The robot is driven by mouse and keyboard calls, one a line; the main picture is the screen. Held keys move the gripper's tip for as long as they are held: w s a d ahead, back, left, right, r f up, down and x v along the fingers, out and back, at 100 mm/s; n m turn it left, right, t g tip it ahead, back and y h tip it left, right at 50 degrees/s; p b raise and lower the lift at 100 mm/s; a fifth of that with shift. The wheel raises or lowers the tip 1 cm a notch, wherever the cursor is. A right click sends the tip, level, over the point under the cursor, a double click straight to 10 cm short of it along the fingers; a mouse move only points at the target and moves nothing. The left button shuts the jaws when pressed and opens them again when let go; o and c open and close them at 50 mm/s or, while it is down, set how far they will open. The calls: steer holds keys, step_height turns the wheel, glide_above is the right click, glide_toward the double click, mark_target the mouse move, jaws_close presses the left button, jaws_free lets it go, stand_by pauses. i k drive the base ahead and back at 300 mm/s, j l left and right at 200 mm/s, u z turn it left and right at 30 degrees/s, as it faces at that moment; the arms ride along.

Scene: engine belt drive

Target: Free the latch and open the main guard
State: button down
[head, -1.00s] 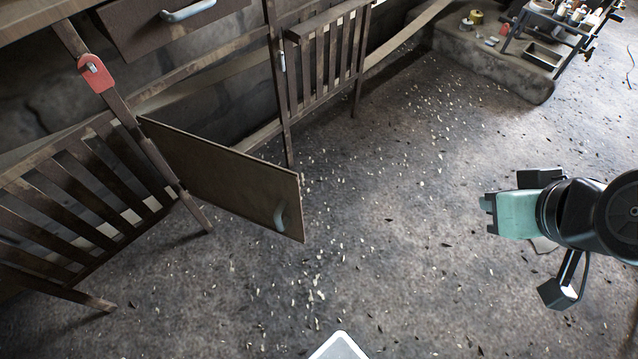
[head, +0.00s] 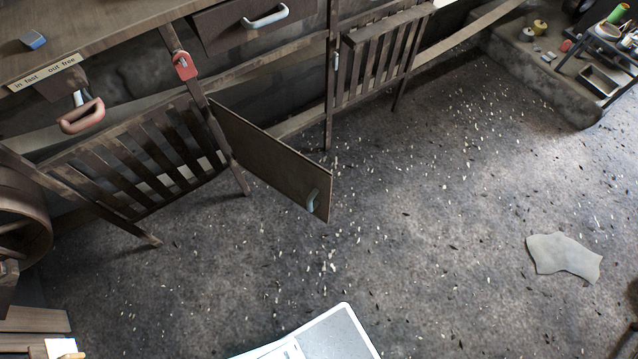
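A flat brown hinged panel (head: 268,160) with a pale handle (head: 312,201) stands swung out from the frame below the bench, its free edge over the floor. It looks like the main guard. A red latch piece (head: 185,66) sits on the post above the panel's hinged side, apart from the panel. A larger red handle (head: 82,116) hangs under the bench edge at the left, below a label reading "in fast out free" (head: 44,73). Which red part is the guard's latch I cannot tell for sure. My gripper is out of view.
Slatted guards stand left (head: 135,155) and right (head: 385,58) of the panel. A drawer (head: 225,27) is above. A wooden wheel (head: 22,215) is at the left edge. A grey rag (head: 563,256) lies on the floor. A stone ledge (head: 545,85) is back right. The middle floor is open.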

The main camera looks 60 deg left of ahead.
mark_target(306, 182)
steer(key=i+j+u, duration=0.1)
steer(key=j+u, duration=0.15)
steer(key=u, duration=0.2)
steer(key=i+j+u, duration=0.15)
steer(key=u, duration=0.3)
steer(key=j, duration=0.1)
